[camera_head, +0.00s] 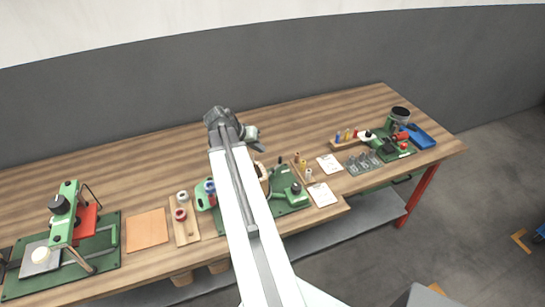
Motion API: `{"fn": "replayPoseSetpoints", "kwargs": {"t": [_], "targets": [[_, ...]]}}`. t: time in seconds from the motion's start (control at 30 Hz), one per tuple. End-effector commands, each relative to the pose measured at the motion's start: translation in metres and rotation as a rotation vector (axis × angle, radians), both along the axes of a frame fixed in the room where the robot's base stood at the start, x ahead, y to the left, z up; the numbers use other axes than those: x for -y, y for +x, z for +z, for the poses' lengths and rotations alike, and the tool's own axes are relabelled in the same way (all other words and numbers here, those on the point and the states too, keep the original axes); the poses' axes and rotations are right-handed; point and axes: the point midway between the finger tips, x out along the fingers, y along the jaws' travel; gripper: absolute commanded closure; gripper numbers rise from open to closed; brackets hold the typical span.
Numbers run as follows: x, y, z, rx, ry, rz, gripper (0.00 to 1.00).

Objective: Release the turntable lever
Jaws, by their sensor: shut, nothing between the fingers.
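My white arm reaches up across the middle of the view. My gripper (259,147) is at its far end, small and dark, above the bench; it is shut and empty. Behind and below the arm stands a green machine (291,205) on a green base, with a dark knob and an upright dark pin. My arm hides its middle. I cannot make out which part is the turntable lever; it may be hidden or too small to tell.
The wooden bench (130,168) holds a green press (66,215) at left, spools on a wooden board (185,232), and white cards (322,194). At right are another green machine (398,147) and a blue tray (421,138). The bench's back strip is clear before the grey wall.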

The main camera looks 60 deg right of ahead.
Motion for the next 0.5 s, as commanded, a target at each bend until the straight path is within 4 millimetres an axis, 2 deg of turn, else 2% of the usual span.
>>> {"fn": "replayPoseSetpoints", "kwargs": {"t": [0.27, 0.5], "targets": [[0.003, -0.001, -0.009, 0.000, 0.001, 0.001, 1.00], [0.024, -0.008, -0.043, 0.001, 0.001, 0.002, 1.00]]}}
